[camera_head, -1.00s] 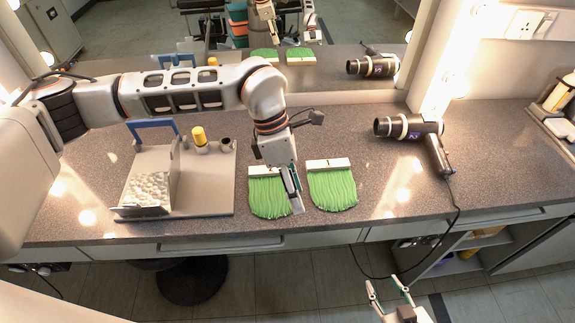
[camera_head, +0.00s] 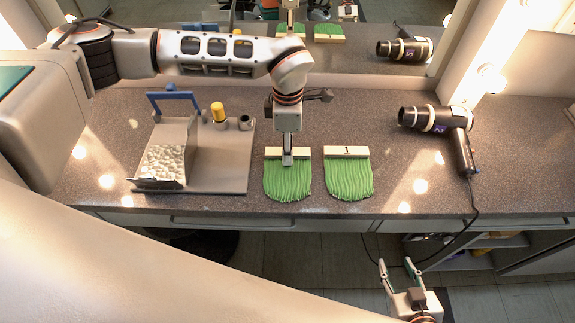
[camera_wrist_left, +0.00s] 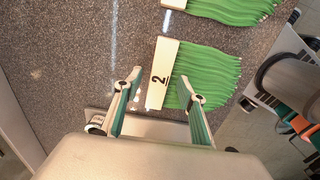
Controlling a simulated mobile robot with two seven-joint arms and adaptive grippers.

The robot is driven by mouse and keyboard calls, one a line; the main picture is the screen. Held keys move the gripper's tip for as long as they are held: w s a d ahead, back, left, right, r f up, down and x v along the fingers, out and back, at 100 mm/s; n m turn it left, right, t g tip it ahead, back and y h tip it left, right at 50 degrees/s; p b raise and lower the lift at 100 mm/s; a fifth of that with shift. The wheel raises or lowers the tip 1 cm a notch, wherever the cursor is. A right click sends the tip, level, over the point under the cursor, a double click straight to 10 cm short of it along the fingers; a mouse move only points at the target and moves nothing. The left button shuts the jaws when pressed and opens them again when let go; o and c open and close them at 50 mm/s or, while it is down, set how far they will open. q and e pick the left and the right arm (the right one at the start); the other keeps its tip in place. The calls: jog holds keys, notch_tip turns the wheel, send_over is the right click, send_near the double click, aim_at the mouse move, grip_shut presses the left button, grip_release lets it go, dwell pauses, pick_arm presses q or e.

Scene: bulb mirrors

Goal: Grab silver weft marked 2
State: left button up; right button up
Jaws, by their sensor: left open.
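The weft marked 2 shows in the left wrist view as green strands (camera_wrist_left: 208,75) on a pale strip (camera_wrist_left: 161,75) with a black 2; I see no silver on it. In the head view this is the left green weft (camera_head: 287,183), flat on the counter. My left gripper (camera_head: 287,160) points down over its strip, partly hiding it. In the left wrist view the left gripper (camera_wrist_left: 159,78) is open, with fingertips on either side of the strip; contact cannot be told. My right gripper (camera_head: 395,262) is open and empty in front of the counter.
A second green weft (camera_head: 348,178), marked 1, lies just right. A hair dryer (camera_head: 435,120) lies right. A mirror runs along the back.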

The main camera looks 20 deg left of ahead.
pick_arm(q)
jog(key=shift+f, duration=0.2)
jog(key=c, duration=1.1)
jog(key=shift+r, duration=0.1)
